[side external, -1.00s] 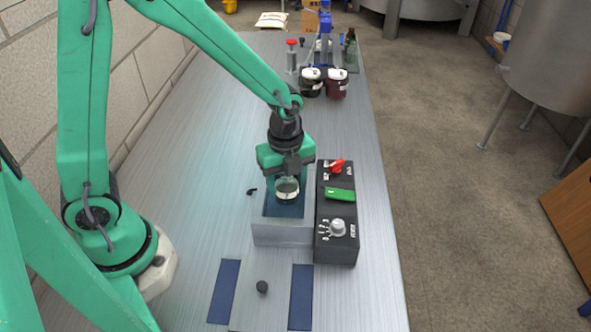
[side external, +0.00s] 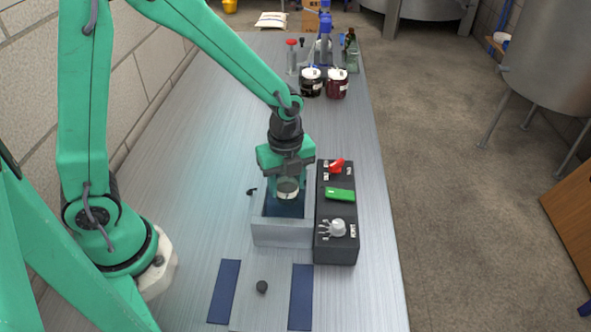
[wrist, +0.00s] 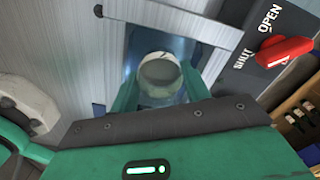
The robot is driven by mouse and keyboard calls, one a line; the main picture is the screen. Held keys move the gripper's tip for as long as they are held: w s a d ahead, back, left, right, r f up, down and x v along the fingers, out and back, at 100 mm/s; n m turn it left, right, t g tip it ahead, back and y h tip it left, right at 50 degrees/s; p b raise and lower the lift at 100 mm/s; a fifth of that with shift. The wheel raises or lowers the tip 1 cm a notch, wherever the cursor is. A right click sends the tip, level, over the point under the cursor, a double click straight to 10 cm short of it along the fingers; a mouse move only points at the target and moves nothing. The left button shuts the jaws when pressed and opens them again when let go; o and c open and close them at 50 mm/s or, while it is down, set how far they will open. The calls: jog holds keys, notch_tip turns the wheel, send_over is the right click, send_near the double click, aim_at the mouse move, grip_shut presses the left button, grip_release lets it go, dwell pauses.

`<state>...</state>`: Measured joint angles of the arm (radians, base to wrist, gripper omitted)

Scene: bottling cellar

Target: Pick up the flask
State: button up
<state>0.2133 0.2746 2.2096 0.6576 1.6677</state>
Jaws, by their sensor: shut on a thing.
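The flask (side external: 287,190) is a small clear glass vessel with a pale top. My gripper (side external: 287,179) is shut on it from above, inside the open-topped metal box (side external: 283,232). In the wrist view the flask (wrist: 160,78) sits between the two green fingers of my gripper (wrist: 158,92), its round pale top towards the camera. The box's metal rim (wrist: 180,18) surrounds it. The flask's lower part is hidden, so I cannot tell whether it touches the box floor.
A black control box (side external: 337,250) with a red switch (side external: 336,166), a green piece and a grey knob stands against the right side of the metal box. Two dark lidded jars (side external: 336,86) and several bottles stand at the far end. The bench left of the box is mostly clear.

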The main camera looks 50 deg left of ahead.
jog(key=shift+r, duration=0.15)
jog(key=shift+r, duration=0.5)
notch_tip(320, 180, up, 3)
jog(key=shift+d+r, duration=0.1)
jog(key=s+d+r, duration=0.6)
jog(key=s+d, duration=0.2)
jog(key=shift+d+r, duration=0.2)
jog(key=shift+r, duration=0.05)
